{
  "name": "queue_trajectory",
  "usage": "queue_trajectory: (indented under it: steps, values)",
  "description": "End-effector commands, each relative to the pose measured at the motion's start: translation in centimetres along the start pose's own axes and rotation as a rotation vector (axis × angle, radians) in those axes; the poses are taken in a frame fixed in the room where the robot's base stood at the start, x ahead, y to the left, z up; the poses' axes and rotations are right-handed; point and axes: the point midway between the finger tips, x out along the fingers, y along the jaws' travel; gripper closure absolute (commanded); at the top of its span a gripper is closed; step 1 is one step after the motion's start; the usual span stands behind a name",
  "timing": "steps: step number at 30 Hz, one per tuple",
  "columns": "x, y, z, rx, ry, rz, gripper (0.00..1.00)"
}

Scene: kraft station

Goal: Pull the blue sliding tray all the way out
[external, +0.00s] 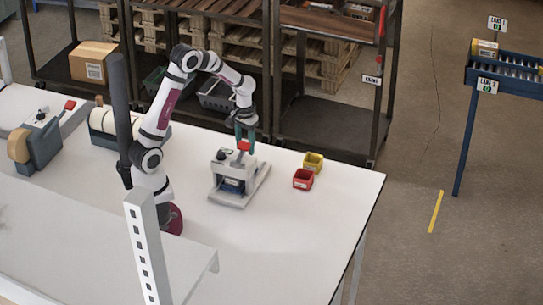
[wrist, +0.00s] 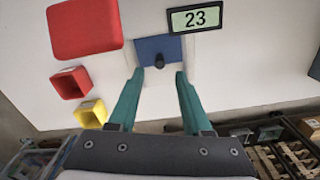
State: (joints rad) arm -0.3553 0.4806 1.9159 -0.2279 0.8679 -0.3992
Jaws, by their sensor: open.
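The blue sliding tray (wrist: 151,46) shows in the wrist view as a blue plate with a dark round knob (wrist: 159,62) on its near edge. In the external view the dark blue tray (external: 233,186) sits low in the pale press-like fixture (external: 226,167). My gripper (wrist: 160,74) has two teal fingers, spread apart and empty. In the wrist view the knob lies in line with the gap between the fingertips, with space on both sides. In the external view my gripper (external: 246,138) points down at the fixture's far side, near its red top part (external: 243,146).
A red bin (external: 303,179) and a yellow bin (external: 313,162) stand right of the fixture. A display reading 23 (wrist: 195,18) and the large red part (wrist: 85,28) flank the tray in the wrist view. The white table (external: 290,235) is clear in front and right.

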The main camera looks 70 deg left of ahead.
Motion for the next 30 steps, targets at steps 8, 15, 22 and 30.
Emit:
queue_trajectory:
  steps: [8,15,22,30]
  values:
    - [5.2,0.0,0.1,0.001,-0.003,-0.001,0.51]
    - [6.3,0.0,0.0,0.002,0.001,0.000,0.51]
    - [6.2,0.0,0.0,0.002,0.000,0.000,0.62]
    - [6.2,0.0,0.0,0.002,0.000,0.000,1.00]
